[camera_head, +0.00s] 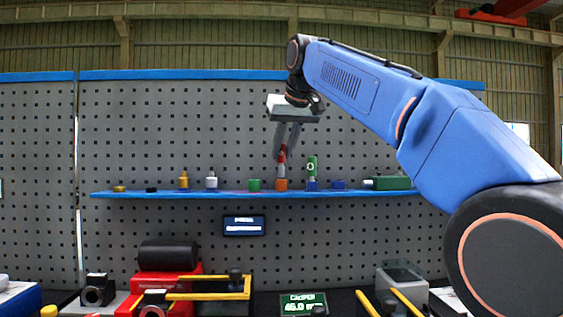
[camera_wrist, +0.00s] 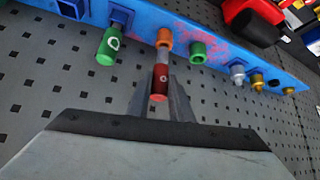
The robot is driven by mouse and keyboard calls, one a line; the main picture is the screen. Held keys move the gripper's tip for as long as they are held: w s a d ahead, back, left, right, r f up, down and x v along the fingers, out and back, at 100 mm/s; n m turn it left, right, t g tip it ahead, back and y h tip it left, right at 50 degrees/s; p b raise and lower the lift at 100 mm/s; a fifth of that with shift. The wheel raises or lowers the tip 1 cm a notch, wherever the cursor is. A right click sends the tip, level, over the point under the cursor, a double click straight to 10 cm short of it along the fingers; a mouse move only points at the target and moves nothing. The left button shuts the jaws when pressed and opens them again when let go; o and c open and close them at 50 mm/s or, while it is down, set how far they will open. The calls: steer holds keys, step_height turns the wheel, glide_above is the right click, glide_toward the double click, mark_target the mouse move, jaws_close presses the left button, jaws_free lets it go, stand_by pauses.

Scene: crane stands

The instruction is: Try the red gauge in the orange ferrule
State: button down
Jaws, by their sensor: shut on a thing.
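The red gauge (camera_head: 282,153) is upright between the fingers of my gripper (camera_head: 282,148), with its grey pin pointing down. The gripper is shut on its red handle. The orange ferrule (camera_head: 281,185) stands on the blue shelf (camera_head: 225,194) directly below the gauge. In the wrist view the red gauge (camera_wrist: 159,82) lines up with the orange ferrule (camera_wrist: 165,37), and the pin's tip meets the ferrule's mouth. I cannot tell how far the pin is inside, if at all.
A green gauge (camera_head: 311,165) stands in a blue holder just right of the orange ferrule. A green ferrule (camera_head: 254,185) is close on the left. White (camera_head: 211,181) and yellow (camera_head: 183,181) pieces stand further left. A pegboard wall (camera_head: 160,130) rises behind the shelf.

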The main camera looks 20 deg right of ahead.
mark_target(283, 153)
steer(key=shift+r, duration=1.9)
